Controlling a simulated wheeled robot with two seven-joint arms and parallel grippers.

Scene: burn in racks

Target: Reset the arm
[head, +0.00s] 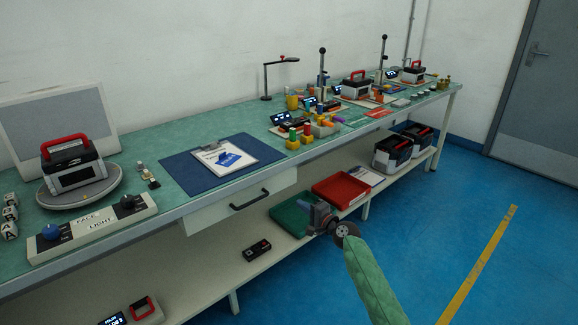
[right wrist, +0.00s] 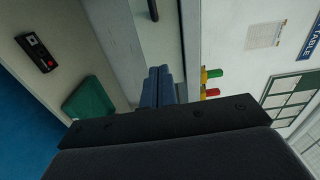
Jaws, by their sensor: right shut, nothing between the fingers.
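My right gripper (head: 322,217) shows in the head view in front of the bench, near the green and red trays on the lower shelf. My green arm reaches up to it from the bottom of the picture. In the right wrist view the two dark fingers of the gripper (right wrist: 158,88) lie side by side, shut with nothing between them. They point towards the bench front and touch nothing that I can make out. My left gripper is in neither view.
The long green-topped bench (head: 130,170) runs along the wall. A drawer (head: 240,208) hangs under it, shut. The lower shelf holds a green tray (head: 289,214), a red tray (head: 341,188) and a small black device (head: 257,250). The blue floor (head: 465,215) at right is clear.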

